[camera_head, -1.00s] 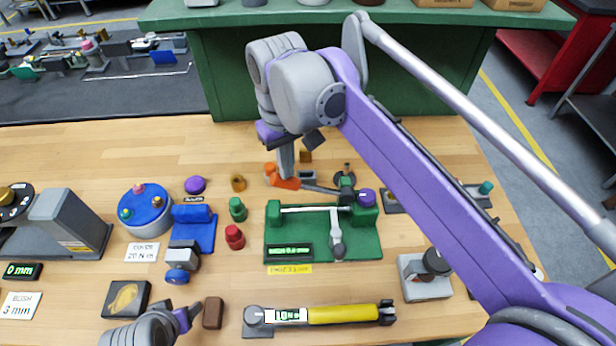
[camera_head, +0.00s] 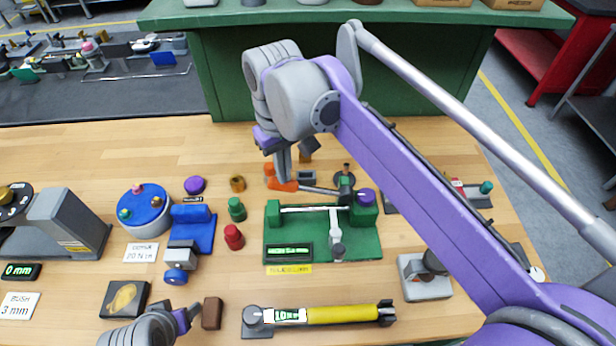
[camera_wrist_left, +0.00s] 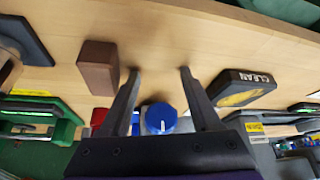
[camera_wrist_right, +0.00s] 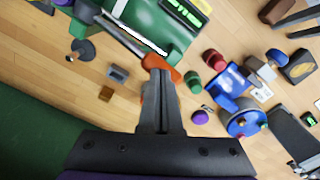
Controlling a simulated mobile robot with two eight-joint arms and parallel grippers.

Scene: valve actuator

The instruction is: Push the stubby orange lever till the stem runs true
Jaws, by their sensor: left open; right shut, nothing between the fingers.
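The stubby orange lever (camera_head: 284,185) sits behind the green fixture (camera_head: 372,246), at the left end of a thin grey rod (camera_head: 318,190) that runs right to a dark round part. I cannot tell whether this rod is the stem. My right gripper (camera_head: 283,176) is shut and empty, its fingertips pointing down against or just behind the lever. In the right wrist view the lever (camera_wrist_right: 158,63) shows at the closed fingertips, which partly hide it; contact is not certain. My left gripper (camera_wrist_left: 160,72) is open and empty, low at the left near a brown block (camera_head: 212,313).
A blue vise-like device (camera_head: 194,233) is farther left. A yellow-handled tool (camera_head: 343,314) lies in front. Bare wood lies behind the brass ring.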

